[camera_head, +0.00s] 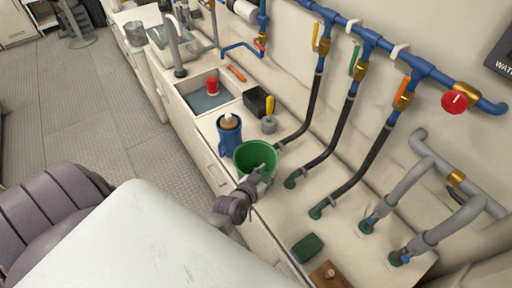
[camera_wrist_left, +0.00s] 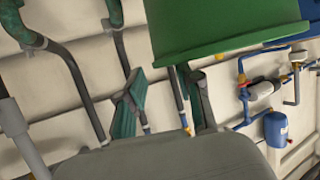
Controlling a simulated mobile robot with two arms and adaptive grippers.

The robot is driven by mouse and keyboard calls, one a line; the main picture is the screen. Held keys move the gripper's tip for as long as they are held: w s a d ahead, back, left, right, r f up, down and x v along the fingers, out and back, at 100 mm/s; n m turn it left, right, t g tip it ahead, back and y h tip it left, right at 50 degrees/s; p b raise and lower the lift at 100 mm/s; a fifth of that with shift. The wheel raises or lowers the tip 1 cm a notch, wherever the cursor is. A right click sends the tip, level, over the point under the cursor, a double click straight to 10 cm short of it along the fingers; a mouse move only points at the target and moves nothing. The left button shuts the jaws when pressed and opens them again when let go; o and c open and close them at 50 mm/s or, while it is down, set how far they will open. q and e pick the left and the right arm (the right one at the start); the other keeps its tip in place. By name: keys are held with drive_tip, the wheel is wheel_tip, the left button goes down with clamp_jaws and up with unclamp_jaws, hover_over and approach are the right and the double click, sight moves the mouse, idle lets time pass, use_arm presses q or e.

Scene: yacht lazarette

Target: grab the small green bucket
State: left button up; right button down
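The small green bucket (camera_head: 250,157) stands upright on the counter, its open top facing up, beside a blue container. It fills the top of the left wrist view (camera_wrist_left: 225,28). My left gripper (camera_head: 262,171) is at the near side of the bucket and overlaps its rim in the head view. In the left wrist view its two fingers (camera_wrist_left: 163,85) are apart, with wall and pipes showing between them. The right finger's tip meets the bucket's edge in the picture; I cannot tell whether it touches. My right gripper is in neither view.
A blue container (camera_head: 229,137) stands just behind the bucket. A yellow-handled tool (camera_head: 269,112), a black box (camera_head: 258,101) and a sink (camera_head: 207,98) lie farther back. Black hoses (camera_head: 338,128) rise to the right. A green sponge-like block (camera_head: 307,247) lies nearer on the counter.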

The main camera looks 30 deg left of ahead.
use_arm(q)
drive_tip(key=b+x, duration=0.2)
drive_tip(key=x, duration=0.2)
drive_tip(key=shift+a+f+b, duration=0.15)
drive_tip(key=shift+f+b, duration=0.05)
drive_tip(key=shift+b, duration=0.1)
drive_tip(key=shift+w, duration=0.45)
drive_tip(key=shift+r, duration=0.1)
drive_tip(key=shift+c, duration=1.3)
clamp_jaws()
